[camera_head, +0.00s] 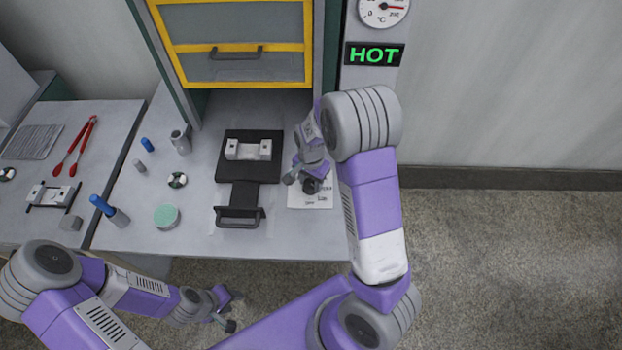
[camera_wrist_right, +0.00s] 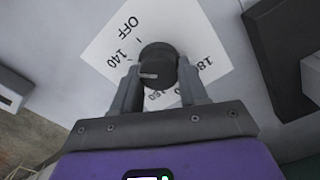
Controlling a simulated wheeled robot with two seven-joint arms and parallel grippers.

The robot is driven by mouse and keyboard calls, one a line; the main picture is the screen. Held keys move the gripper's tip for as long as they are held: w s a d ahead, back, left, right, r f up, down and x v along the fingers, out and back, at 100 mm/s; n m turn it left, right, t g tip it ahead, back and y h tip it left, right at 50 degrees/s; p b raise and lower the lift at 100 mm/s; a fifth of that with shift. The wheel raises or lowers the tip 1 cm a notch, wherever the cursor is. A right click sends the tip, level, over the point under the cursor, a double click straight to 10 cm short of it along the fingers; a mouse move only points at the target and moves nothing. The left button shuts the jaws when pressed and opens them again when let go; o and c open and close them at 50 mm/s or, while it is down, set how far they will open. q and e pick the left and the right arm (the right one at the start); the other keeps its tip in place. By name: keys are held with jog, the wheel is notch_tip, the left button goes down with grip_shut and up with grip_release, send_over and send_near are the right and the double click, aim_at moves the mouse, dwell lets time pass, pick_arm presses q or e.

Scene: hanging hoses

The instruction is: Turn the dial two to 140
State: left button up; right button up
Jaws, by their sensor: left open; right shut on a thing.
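A black dial (camera_wrist_right: 158,63) stands on a white card (camera_wrist_right: 105,48) marked OFF, 140, 160 and 180 in the right wrist view. In the head view the dial (camera_head: 311,185) is partly hidden by my right arm. My right gripper (camera_wrist_right: 158,82) is shut on the dial, one finger on each side. A pale mark shows on the dial's lower left side; which number it points at I cannot tell exactly. My left gripper (camera_head: 228,311) is open and empty, low in front of the bench.
A round gauge (camera_head: 383,10) and a green HOT sign (camera_head: 374,54) are at the top. A yellow-framed drawer front (camera_head: 236,50) is above a black fixture (camera_head: 240,195) on the bench. Red tongs (camera_head: 75,146) and several small parts lie to the left.

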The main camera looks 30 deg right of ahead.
aim_at(311, 182)
dwell(0.4)
jog(key=o, duration=1.1)
jog(key=shift+c, duration=0.2)
notch_tip(311, 182, up, 8)
jog(key=shift+f+p, duration=0.2)
jog(key=shift+p, duration=0.6)
